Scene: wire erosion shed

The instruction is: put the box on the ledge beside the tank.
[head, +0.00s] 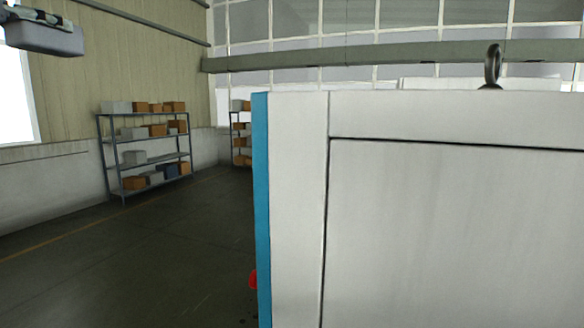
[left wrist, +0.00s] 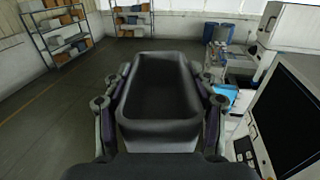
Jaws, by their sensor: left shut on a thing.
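A dark grey open-topped box (left wrist: 160,128) fills the middle of the left wrist view, and its inside looks empty. My left gripper (left wrist: 158,104) is shut on it, with one finger on each side. My right gripper is in neither view. I cannot make out the tank or its ledge for certain.
A large white machine cabinet (head: 450,230) with a blue edge and a lifting eye (head: 492,66) blocks the right of the head view. A dark screen (left wrist: 288,120) stands at right in the wrist view. Shelves (head: 150,150) of boxes stand behind open floor (head: 120,250).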

